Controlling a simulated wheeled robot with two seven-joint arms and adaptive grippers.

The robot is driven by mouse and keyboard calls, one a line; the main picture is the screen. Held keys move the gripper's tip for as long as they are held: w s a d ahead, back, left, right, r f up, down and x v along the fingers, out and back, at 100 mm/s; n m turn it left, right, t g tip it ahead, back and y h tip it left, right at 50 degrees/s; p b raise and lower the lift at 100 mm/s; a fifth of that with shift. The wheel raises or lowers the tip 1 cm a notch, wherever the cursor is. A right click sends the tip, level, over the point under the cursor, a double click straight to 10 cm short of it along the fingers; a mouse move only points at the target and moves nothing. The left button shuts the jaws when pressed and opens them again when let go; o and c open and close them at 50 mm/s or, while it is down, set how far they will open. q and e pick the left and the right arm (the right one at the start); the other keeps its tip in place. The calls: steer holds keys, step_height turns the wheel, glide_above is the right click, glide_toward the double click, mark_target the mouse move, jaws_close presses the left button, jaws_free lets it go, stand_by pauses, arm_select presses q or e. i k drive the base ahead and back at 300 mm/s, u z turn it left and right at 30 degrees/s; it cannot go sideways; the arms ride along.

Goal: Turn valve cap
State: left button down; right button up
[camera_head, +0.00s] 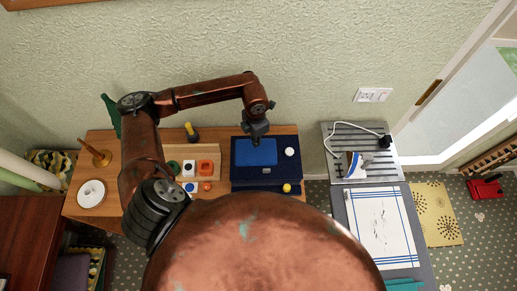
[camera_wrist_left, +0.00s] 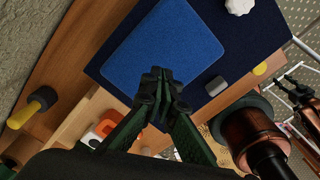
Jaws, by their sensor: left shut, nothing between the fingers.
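The pictures do not name the valve cap; a white scalloped round knob (camera_head: 289,152) sits on the right of a navy board (camera_head: 240,182) and fits it best. The knob also shows at the top of the wrist view (camera_wrist_left: 240,5). My left gripper (camera_head: 256,140) is above the blue pad (camera_head: 262,155) on that board, left of the knob and apart from it. In the wrist view its fingertips (camera_wrist_left: 162,76) are together over the pad, with nothing held. Dark finger-like parts at the right of the wrist view may be my right gripper (camera_wrist_left: 299,84); its opening is unclear.
A yellow ball-like knob (camera_head: 286,188) is at the board's front edge. Left of the board are a block tray (camera_head: 208,153) with coloured pieces, a yellow-handled tool (camera_head: 190,130), a white plate (camera_head: 91,193) and a green bottle (camera_head: 111,112). A grey ribbed rack (camera_head: 336,170) stands right.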

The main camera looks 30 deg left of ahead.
mark_target(289, 151)
steer(key=k, duration=1.5)
